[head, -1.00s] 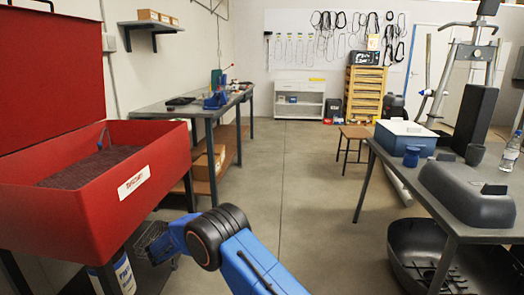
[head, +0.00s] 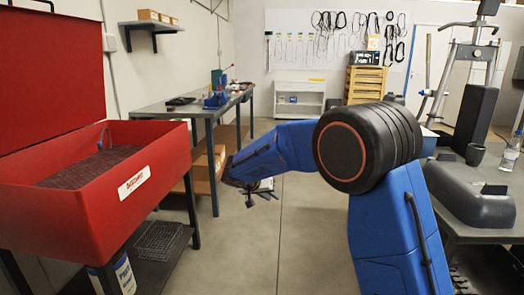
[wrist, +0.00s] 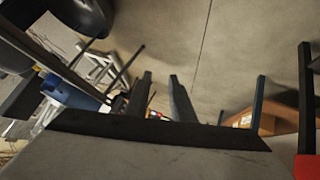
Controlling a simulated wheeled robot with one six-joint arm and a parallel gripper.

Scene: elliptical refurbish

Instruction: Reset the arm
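My gripper (head: 262,196) shows in the head view in front of the left workbench, over open floor. It is at the end of my blue arm, which now bends across the middle of the picture. In the wrist view my gripper (wrist: 160,78) has two dark fingers standing apart, with nothing between them. The large black joint of my arm hides part of the right-hand table and the things on it.
A red washer tub (head: 100,200) with its lid up stands at left. A wire basket (head: 160,238) lies on the shelf below it. A workbench (head: 178,108) stands behind. A grey table (head: 470,232) is at right. The floor between (head: 285,235) is clear.

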